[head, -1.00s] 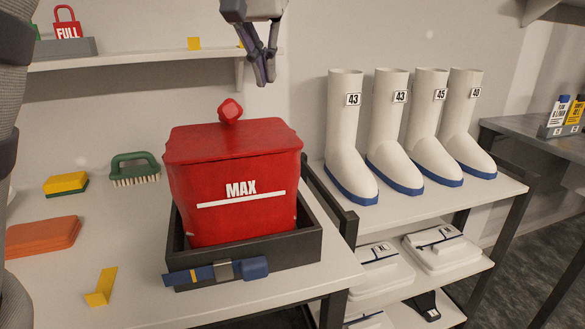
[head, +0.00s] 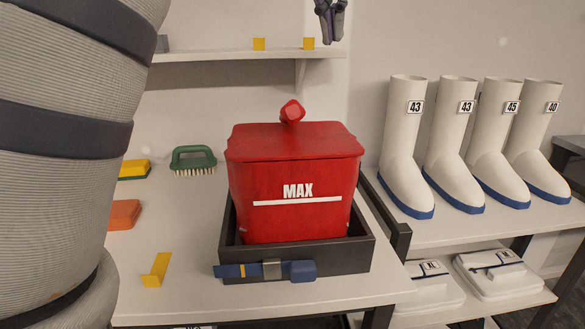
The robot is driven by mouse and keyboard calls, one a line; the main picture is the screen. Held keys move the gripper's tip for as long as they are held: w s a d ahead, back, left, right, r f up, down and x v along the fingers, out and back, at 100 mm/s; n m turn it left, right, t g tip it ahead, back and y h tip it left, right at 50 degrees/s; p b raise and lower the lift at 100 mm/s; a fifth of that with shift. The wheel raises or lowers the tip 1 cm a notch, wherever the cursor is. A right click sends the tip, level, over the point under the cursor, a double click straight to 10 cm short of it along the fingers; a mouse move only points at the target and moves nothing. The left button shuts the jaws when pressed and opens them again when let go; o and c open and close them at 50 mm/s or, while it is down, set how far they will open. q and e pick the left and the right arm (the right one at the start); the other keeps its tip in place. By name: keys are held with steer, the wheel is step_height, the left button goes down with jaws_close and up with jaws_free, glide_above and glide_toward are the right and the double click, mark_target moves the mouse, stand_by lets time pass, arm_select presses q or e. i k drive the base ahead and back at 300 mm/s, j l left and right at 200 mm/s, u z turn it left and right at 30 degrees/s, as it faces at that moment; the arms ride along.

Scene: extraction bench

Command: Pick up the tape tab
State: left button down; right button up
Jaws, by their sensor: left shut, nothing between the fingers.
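A bent yellow tape tab (head: 156,270) rests on the white tabletop, left of the black tray. My left gripper (head: 331,36) hangs at the top edge, fingers pointing down and together with nothing held, beside the right-hand shelf tab in the picture. Its upper part is cut off by the frame. My right gripper is out of view.
A red lidded bin (head: 295,190) marked MAX sits in the black tray (head: 345,262). A blue strap (head: 265,270) lies along the tray's front. A green brush (head: 193,158) and sponges are behind left. White boots (head: 405,150) stand right. My arm hides the left side.

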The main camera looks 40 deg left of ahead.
mark_target(154, 280)
steer(key=k+l, duration=0.8)
steer(key=l, duration=0.1)
